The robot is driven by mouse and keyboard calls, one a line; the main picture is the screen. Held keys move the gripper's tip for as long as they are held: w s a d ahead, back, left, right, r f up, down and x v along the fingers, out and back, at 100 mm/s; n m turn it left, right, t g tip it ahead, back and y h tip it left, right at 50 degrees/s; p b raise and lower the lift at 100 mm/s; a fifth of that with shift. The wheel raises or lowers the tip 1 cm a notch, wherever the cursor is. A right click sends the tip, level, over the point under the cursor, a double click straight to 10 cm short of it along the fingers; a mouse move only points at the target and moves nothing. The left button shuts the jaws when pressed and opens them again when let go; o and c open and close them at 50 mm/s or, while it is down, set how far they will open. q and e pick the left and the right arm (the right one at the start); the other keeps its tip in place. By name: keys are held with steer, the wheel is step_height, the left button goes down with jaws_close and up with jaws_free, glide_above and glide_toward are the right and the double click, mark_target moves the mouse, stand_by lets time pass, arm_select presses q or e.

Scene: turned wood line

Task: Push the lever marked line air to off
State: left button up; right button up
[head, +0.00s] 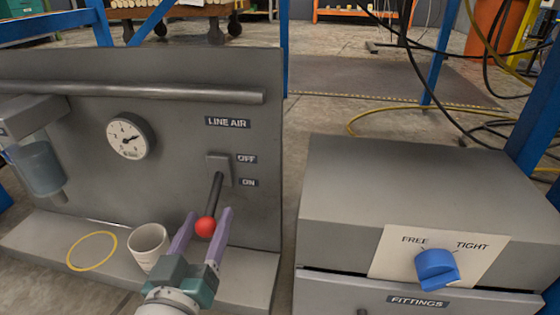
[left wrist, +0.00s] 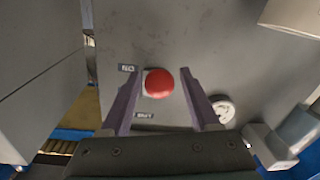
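The line air lever (head: 215,193) is a black rod with a red ball knob (head: 205,227), on a grey upright panel (head: 190,125) under a LINE AIR label (head: 228,122). The rod slants downward from its plate, on the side of the ON label (head: 249,183), below the OFF label (head: 247,159). My left gripper (head: 207,225) is open, its two purple fingers on either side of the knob. In the left wrist view the knob (left wrist: 158,83) sits between the fingertips with gaps visible on both sides. My right gripper is not in view.
A cup (head: 149,246) stands on the panel's ledge close beside my left gripper, near a yellow ring (head: 92,251). A pressure gauge (head: 130,136) and a pipe (head: 130,91) are on the panel. A grey cabinet (head: 425,195) with a blue knob (head: 436,268) stands to the right.

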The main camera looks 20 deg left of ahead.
arm_select(q)
jaws_close()
stand_by(1.1)
